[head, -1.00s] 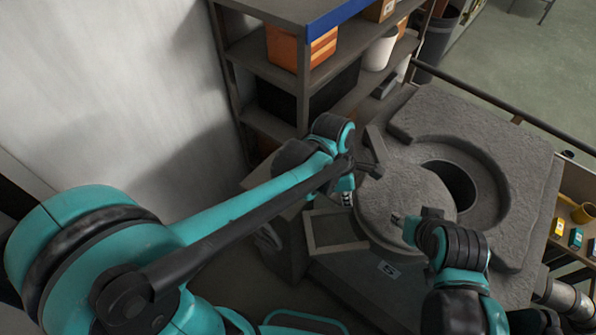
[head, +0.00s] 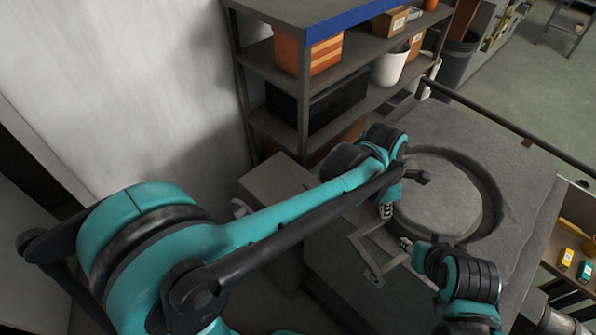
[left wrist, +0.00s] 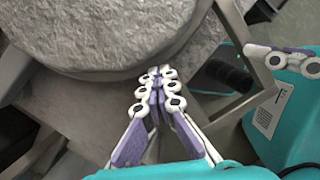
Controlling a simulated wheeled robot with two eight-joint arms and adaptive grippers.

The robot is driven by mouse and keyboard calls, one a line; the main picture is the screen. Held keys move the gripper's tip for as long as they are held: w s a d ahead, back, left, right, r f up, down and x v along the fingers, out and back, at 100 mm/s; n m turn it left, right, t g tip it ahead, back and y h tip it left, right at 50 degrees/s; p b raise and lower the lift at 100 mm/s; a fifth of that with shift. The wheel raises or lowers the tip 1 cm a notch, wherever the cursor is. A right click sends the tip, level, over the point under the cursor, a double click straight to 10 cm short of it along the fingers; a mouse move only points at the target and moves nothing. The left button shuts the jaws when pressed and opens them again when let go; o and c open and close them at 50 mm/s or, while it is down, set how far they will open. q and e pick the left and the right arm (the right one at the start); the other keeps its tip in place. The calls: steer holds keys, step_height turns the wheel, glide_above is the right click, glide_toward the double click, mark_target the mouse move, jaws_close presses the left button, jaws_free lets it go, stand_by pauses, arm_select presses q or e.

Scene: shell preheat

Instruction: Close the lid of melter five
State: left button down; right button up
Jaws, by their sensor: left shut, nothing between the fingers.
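The round grey lid (head: 440,195) of the melter (head: 520,130) lies over the opening, inside the ring-shaped recess. The dark hole is covered; I cannot tell whether the lid is fully seated. An angular grey frame (head: 360,248) sticks out at its near left side. My left gripper (head: 387,210) is at the lid's left edge. In the left wrist view its fingers (left wrist: 157,78) are shut and empty, their tips close to the lid's rim (left wrist: 110,72); contact is unclear. My right gripper (head: 406,244) is at the lid's near edge, its finger opening unclear.
A shelf rack (head: 305,95) with boxes and a white bucket (head: 390,65) stands behind, near the white wall. A dark rail (head: 500,120) runs along the melter's far side. Small yellow and blue items lie on a shelf at the right.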

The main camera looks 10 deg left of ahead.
mark_target(414, 207)
arm_select(q)
steer(key=d, duration=0.1)
steer(key=w+d, duration=0.1)
steer(key=d, duration=0.2)
steer(key=shift+w+d+f+b, duration=0.15)
steer(key=shift+w+d+b, duration=0.1)
steer(key=shift+w+b, duration=0.15)
steer(key=shift+w+d, duration=0.2)
steer(key=shift+d, duration=0.25)
steer(key=shift+w+d, duration=0.35)
steer(key=shift+d, duration=0.55)
arm_select(e)
steer(key=shift+w+d+f, duration=0.2)
steer(key=shift+d+f, duration=0.15)
steer(key=shift+f, duration=0.25)
arm_select(q)
steer(key=shift+a, duration=0.1)
arm_select(e)
steer(key=shift+a, duration=0.2)
